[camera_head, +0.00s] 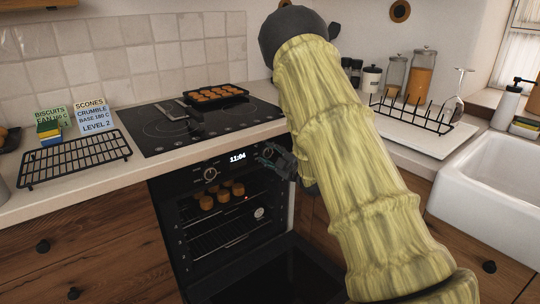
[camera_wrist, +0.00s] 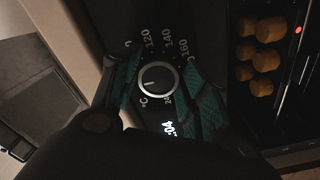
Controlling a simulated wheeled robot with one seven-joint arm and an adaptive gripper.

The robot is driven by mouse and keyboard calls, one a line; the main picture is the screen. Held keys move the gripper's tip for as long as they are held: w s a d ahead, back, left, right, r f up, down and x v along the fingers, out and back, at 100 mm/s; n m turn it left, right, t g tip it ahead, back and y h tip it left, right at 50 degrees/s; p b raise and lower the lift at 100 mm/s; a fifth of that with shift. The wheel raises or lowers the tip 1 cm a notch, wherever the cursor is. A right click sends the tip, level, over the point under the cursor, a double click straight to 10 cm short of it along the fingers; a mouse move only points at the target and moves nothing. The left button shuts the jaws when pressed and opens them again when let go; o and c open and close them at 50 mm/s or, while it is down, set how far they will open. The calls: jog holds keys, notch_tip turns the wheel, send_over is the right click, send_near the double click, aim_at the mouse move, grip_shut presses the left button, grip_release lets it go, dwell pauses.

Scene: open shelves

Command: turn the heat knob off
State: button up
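The heat knob (camera_wrist: 158,78) is round, with a pale rim and dark face, on the oven's black control panel, next to °C and printed numbers such as 120, 140 and 160. A short white mark shows on its face. My gripper (camera_wrist: 161,66) has its teal-padded fingers apart on either side of the knob; I cannot tell whether they touch it. In the head view my gripper (camera_head: 277,158) is at the panel right of the clock display and hides this knob. The oven (camera_head: 186,214) shows its lit inside and a red light.
Another knob (camera_head: 210,174) is left of the 11:04 display (camera_head: 237,157). Baked pieces (camera_head: 222,195) sit on the oven rack. A dark panel, seemingly the lowered door (camera_head: 285,275), extends below. Above are the hob (camera_head: 160,128), a baking tray (camera_head: 240,100) and a wire rack (camera_head: 75,161).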

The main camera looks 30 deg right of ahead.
jog(key=shift+a+r, duration=0.1)
jog(key=shift+a, duration=0.05)
jog(key=s+d, duration=0.1)
jog(key=s, duration=1.1)
jog(key=shift+d, duration=0.15)
dwell(0.3)
